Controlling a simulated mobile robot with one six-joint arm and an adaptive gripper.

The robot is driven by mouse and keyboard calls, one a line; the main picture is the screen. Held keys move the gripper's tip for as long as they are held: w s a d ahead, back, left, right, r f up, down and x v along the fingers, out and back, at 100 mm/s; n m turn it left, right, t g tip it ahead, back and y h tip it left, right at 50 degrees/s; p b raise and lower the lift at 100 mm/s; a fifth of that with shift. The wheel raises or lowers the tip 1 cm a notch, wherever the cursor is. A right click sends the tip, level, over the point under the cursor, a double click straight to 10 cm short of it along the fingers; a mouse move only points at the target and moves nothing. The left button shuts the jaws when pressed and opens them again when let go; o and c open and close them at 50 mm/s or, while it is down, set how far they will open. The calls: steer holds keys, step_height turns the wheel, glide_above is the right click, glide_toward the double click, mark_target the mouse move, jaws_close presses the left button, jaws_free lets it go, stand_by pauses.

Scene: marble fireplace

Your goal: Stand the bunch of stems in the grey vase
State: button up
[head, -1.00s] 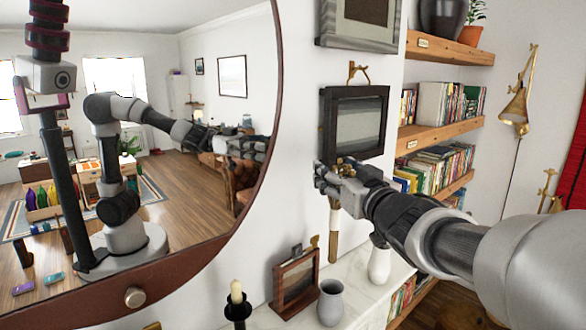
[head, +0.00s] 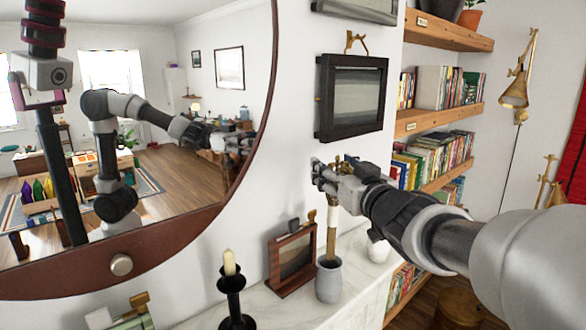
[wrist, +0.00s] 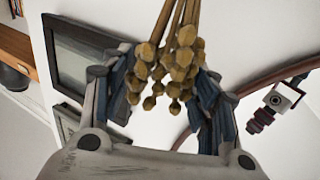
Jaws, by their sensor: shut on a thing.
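The bunch of stems (head: 331,238) hangs upright from my gripper (head: 328,176), with a pale band around its middle. My gripper is shut on it near the knobbly tan heads, which show between the fingers in the wrist view (wrist: 178,62). The grey vase (head: 329,282) stands upright on the white mantel, straight below my gripper. The lower end of the stems meets the vase's mouth in the head view. I cannot tell how far inside the rim it is.
A photo frame (head: 292,262) stands left of the vase, and a black candle holder (head: 232,300) further left. A white vase (head: 378,250) is to the right, partly behind my arm. A dark wall frame (head: 352,98) hangs just above my gripper. A round mirror (head: 121,265) is at left.

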mark_target(334, 201)
steer(key=shift+f+b, duration=2.75)
steer(key=shift+f, duration=0.85)
steer(key=o, duration=1.1)
steer(key=v, duration=1.2)
steer(key=shift+r, duration=0.1)
